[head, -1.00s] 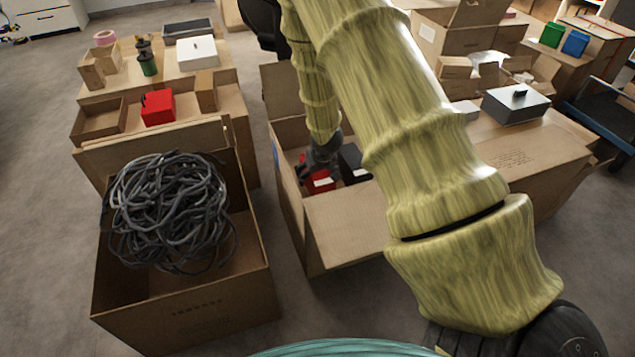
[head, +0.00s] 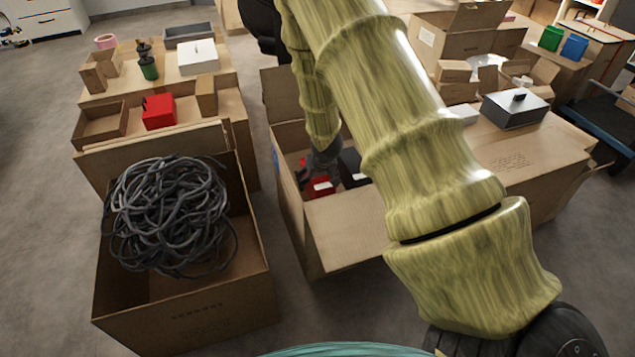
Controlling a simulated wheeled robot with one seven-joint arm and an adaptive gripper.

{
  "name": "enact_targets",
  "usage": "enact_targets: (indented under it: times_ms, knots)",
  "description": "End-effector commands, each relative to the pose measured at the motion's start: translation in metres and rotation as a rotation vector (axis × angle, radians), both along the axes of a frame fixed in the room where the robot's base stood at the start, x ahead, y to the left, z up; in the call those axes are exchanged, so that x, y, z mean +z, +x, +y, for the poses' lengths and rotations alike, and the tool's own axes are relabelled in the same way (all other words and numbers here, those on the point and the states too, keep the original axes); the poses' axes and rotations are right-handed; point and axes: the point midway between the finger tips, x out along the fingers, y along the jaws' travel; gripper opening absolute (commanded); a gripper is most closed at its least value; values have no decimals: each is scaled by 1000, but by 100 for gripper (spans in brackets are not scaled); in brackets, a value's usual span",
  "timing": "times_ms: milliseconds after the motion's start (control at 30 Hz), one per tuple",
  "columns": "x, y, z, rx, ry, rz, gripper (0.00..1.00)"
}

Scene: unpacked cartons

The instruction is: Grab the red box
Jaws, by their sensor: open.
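A red box (head: 321,187) with a white patch on top lies low inside the open carton (head: 345,228) at the middle. My gripper (head: 308,172) reaches down into this carton at the end of my yellow-green arm. It is open, right by the red box; whether it touches the box I cannot tell. Its fingers are small, dark and partly hidden. Another red box (head: 159,111) with a dark handle sits on the cartons at the left, well away from my gripper.
A black box (head: 351,165) lies beside the red one in the carton. An open carton (head: 186,318) with a tangle of grey cable (head: 168,215) stands at the left front. A grey box (head: 515,110) sits on cartons at the right. Carton walls surround my gripper closely.

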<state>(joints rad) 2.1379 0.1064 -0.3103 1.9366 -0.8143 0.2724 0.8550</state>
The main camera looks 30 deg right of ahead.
Motion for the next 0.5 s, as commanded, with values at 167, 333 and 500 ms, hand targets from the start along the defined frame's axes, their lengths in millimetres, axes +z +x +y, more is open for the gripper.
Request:
enact_targets:
  times_ms: [167,333,500]
  knots:
    - [0,0,0,0,0,0,83]
    - [0,0,0,0,0,0,58]
    - [0,0,0,0,0,0,32]
